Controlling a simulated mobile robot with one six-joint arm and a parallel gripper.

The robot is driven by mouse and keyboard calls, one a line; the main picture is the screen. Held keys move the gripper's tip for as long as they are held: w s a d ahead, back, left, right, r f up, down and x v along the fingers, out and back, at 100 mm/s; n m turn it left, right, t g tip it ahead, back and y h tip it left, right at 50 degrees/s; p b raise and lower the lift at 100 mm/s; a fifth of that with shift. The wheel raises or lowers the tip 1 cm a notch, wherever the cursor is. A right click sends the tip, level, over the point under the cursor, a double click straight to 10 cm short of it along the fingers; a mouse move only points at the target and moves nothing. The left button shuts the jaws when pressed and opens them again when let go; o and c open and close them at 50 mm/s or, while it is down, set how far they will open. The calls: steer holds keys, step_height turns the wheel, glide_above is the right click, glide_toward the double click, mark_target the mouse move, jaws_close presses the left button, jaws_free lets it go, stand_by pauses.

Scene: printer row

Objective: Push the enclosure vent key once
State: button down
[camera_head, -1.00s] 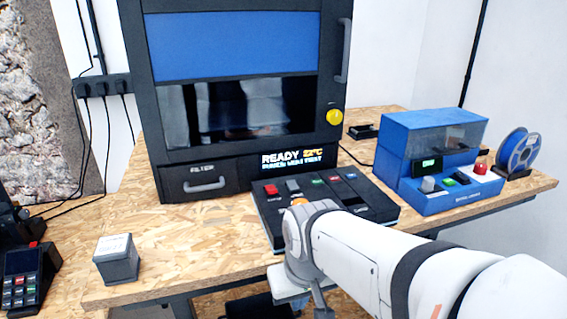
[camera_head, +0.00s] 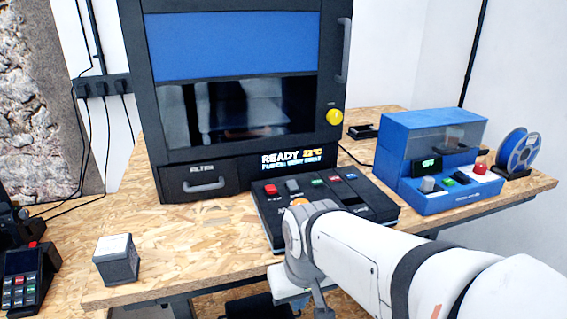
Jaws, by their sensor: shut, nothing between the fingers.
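A black control panel (camera_head: 268,207) lies on the wooden bench in front of the enclosed printer. It has a row of coloured keys: a red key (camera_head: 271,190), a grey key (camera_head: 293,185), a green key (camera_head: 318,181), another red key (camera_head: 335,178) and a blue key (camera_head: 351,176). The key labels are too small to read. The dark printer enclosure (camera_head: 240,160) has a lit display (camera_head: 291,159) reading "READY" with a temperature and a smaller, unclear line. My white arm covers the front part of the panel.
A blue box (camera_head: 440,150) with a knob, keys and a small green display stands at the right, beside a blue spool (camera_head: 518,150). A grey cube (camera_head: 115,259) sits at the front left. A black keypad (camera_head: 22,282) is at the far left. Bare bench (camera_head: 185,250) lies between cube and panel.

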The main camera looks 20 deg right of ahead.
step_height(320, 180, up, 24)
steer(key=m+t+y+p, duration=0.2)
steer(key=m+t+p, duration=0.5)
steer(key=m+p, duration=1.75)
glide_above(351, 176)
steer(key=shift+s+d, duration=0.4)
steer(key=shift+f, duration=0.1)
step_height(351, 176, down, 9)
steer(key=b, duration=0.7)
steer(key=shift+r+b, duration=0.2)
steer(key=shift+b, duration=0.1)
